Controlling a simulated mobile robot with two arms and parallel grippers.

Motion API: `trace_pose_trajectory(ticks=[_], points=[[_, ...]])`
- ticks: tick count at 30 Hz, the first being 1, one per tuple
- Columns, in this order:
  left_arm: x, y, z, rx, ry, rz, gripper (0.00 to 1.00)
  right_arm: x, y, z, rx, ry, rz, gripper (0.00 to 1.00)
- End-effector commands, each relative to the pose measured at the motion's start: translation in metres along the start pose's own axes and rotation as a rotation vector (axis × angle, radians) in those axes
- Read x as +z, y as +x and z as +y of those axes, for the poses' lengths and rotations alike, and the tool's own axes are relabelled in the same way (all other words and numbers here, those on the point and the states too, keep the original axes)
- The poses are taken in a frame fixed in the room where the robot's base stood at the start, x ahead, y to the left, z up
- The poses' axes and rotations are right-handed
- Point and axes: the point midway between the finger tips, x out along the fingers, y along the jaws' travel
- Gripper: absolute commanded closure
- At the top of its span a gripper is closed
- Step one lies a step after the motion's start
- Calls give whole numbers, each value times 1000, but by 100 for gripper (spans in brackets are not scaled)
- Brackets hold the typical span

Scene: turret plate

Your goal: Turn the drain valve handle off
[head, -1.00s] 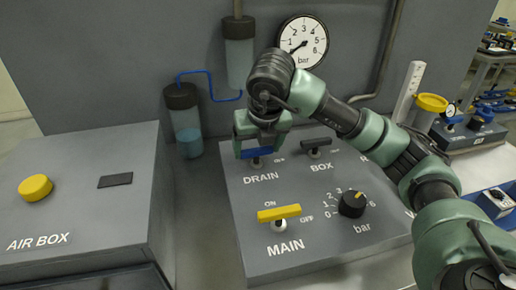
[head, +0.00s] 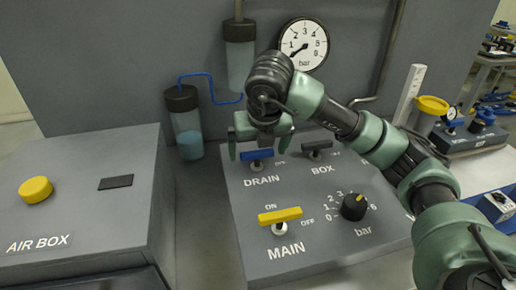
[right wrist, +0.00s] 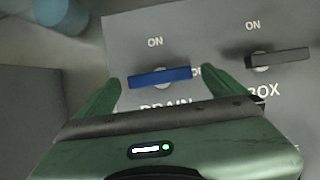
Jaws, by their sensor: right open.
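The drain valve handle (head: 257,155) is a blue bar on the sloped grey panel, above the DRAIN label. It lies roughly left to right, its right end toward the OFF mark. In the right wrist view the blue bar (right wrist: 160,77) shows below the ON mark, and its right end is close to the partly covered OFF mark. My right gripper (head: 261,147) is open over the handle, with one finger beyond each end and visible gaps. The fingers (right wrist: 162,82) also show on both sides of the bar in the right wrist view. My left gripper is not in view.
A black BOX handle (head: 317,146) is just right of the drain handle. The yellow MAIN handle (head: 280,215) and black pressure knob (head: 354,206) sit nearer on the panel. The air box (head: 85,210) stands left. A gauge (head: 302,45) is on the back wall.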

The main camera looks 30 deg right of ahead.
Motion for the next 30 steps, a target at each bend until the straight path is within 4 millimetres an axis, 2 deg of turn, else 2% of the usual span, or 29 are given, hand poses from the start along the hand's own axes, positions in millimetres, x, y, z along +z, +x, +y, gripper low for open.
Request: trace_pose_trajectory(ticks=[5, 13, 16, 20, 30], points=[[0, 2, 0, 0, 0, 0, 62, 1, -13, 0, 1, 0, -3, 1], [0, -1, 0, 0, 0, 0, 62, 2, -61, 0, 0, 0, -6, 1], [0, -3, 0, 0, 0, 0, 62, 2, -72, 0, 0, 0, -4, 1], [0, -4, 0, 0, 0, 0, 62, 1, -78, 0, -1, 0, -2, 1], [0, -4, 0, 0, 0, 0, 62, 0, -78, 0, 0, 0, 0, 1]])
